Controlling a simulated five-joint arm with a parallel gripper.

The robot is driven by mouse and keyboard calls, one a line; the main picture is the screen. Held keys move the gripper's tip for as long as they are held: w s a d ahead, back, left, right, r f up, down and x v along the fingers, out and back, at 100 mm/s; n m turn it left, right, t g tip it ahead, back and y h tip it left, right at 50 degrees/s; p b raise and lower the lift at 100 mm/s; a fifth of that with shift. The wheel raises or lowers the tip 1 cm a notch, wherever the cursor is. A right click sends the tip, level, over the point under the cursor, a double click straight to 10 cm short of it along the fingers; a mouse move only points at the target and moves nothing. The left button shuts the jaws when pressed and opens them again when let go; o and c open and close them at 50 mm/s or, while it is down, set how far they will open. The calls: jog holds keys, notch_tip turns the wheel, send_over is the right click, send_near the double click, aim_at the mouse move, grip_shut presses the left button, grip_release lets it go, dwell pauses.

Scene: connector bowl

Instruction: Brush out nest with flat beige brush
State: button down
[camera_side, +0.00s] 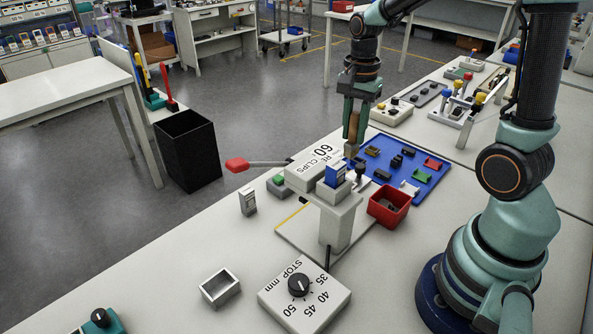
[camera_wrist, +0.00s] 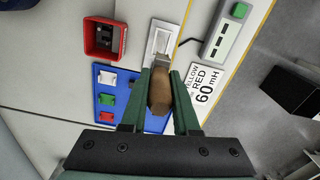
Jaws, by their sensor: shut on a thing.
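The brush shows as a brown-beige block in my gripper (camera_side: 353,108). In the side view the brush (camera_side: 352,130) points down between the fingers, above the back of the work fixture. In the wrist view the brush (camera_wrist: 160,92) sits between the two green fingers, and its bristle end is hard to make out. The pale metal piece ahead of it in the wrist view looks like the nest (camera_wrist: 160,42). The brush's far end is close to it, but I cannot tell whether they touch. In the side view the fixture and its labelled block hide the nest.
A blue tray (camera_side: 432,185) with several coloured connectors lies right of the fixture. A red bowl (camera_side: 388,208) with dark parts inside stands in front of it. The labelled block (camera_side: 313,166), a red-tipped lever (camera_side: 238,165) and a stop dial box (camera_side: 304,298) are close by.

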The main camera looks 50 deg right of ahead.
aim_at(349, 156)
jog(key=shift+f, duration=0.4)
jog(key=shift+f, duration=0.1)
jog(key=shift+f, duration=3.7)
jog(key=shift+f, duration=0.7)
jog(key=shift+a, duration=0.25)
jog(key=shift+a+r, duration=0.1)
jog(key=shift+a, duration=0.45)
jog(key=shift+d, duration=0.15)
jog(key=shift+d, duration=0.65)
